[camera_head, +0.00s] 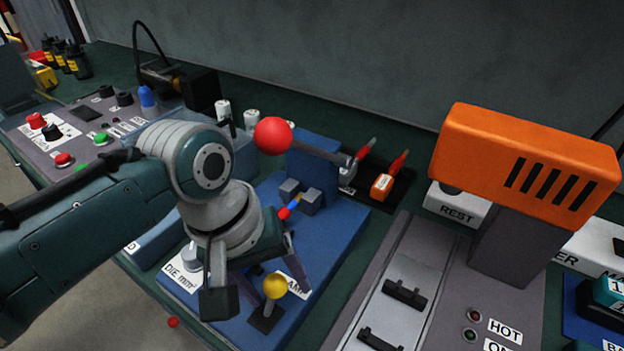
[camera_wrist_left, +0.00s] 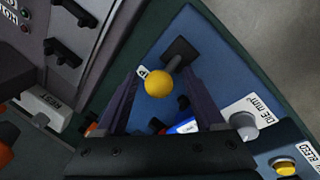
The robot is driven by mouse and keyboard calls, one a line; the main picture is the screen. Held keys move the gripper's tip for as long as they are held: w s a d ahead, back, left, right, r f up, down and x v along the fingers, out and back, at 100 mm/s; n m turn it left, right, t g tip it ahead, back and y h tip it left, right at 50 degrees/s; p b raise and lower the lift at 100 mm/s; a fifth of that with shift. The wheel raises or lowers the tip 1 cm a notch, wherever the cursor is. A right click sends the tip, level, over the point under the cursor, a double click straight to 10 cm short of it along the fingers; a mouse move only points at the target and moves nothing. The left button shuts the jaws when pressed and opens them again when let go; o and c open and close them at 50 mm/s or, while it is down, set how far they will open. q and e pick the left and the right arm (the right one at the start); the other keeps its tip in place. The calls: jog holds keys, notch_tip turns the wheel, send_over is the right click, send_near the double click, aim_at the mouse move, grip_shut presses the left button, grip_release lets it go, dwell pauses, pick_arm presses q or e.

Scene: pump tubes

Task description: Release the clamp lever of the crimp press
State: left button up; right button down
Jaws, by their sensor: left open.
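The crimp press has a blue base plate (camera_head: 245,205) and a large red ball (camera_head: 273,135) on a grey handle. The clamp lever is a short grey stem with a yellow ball knob (camera_head: 275,286), rising from a dark slot at the base's front, beside a partly covered label. My left gripper (camera_head: 280,275) is open and points down over the front of the press. In the left wrist view the yellow knob (camera_wrist_left: 159,84) shows between the two fingers, with a gap on both sides; whether it is level with the fingertips I cannot tell. My right gripper is not in view.
A blue and red connector piece (camera_head: 289,209) lies on the press by two grey blocks. An orange heater head (camera_head: 525,155) on a grey housing stands at the right. A control panel (camera_head: 75,135) with buttons is at the left. Red-handled tools (camera_head: 385,180) lie behind.

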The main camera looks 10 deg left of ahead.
pick_arm(q)
grip_shut()
dwell(0.4)
jog(key=shift+r, duration=0.1)
